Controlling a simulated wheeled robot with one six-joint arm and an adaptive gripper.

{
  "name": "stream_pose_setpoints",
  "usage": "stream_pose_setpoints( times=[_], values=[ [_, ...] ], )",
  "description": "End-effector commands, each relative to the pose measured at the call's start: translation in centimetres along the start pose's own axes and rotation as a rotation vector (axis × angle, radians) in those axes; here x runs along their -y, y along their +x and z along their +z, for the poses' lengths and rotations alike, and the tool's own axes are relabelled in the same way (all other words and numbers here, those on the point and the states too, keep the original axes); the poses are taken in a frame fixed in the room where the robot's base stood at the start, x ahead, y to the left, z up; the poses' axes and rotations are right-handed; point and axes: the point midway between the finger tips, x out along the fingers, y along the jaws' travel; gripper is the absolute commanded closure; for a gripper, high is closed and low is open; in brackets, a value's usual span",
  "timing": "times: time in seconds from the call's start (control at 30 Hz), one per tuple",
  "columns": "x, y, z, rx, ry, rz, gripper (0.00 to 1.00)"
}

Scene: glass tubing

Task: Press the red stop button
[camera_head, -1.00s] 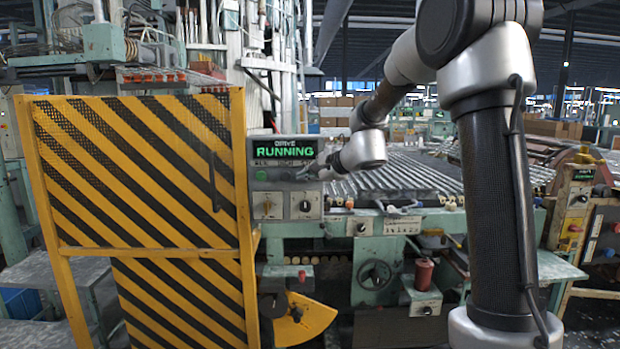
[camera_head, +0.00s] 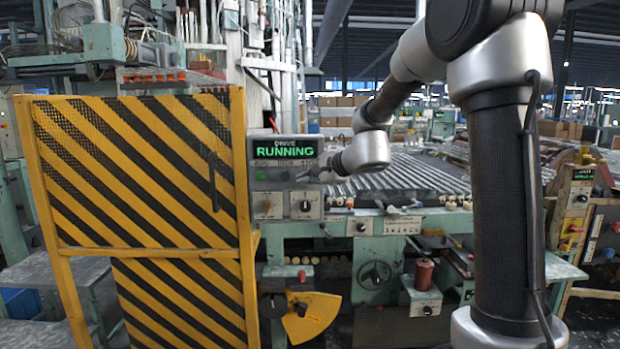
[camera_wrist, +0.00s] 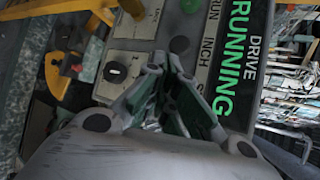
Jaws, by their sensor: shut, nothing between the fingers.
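The control panel (camera_head: 284,150) has a lit display (camera_head: 285,151) reading DRIVE RUNNING in green. Under the display is a row of labels with a green button (camera_head: 261,175) at the left. In the wrist view the green display (camera_wrist: 240,60) stands sideways, with the RUN and INCH labels and a dark green button (camera_wrist: 180,44) showing. I do not see the red stop button; my gripper covers the right part of the button row. My gripper (camera_head: 322,172) is shut and empty, close in front of the panel's right side. The wrist view shows its fingers (camera_wrist: 168,70) over the panel face.
A yellow-and-black striped guard (camera_head: 150,180) stands left of the panel. Below the display is a plate with a black rotary knob (camera_head: 305,206). A roller bed (camera_head: 415,175) lies to the right. A reddish spool (camera_head: 424,272) stands low on the machine.

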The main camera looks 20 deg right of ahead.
Motion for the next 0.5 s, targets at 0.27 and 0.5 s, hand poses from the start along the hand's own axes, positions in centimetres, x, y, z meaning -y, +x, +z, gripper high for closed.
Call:
stream_pose_setpoints(
  times=[0.27, 0.5],
  values=[
    [-1.5, -2.0, 1.5, 0.0, 0.0, 0.0, 1.0],
    [-2.1, -2.9, 2.1, 0.0, 0.001, 0.001, 1.0]
  ],
)
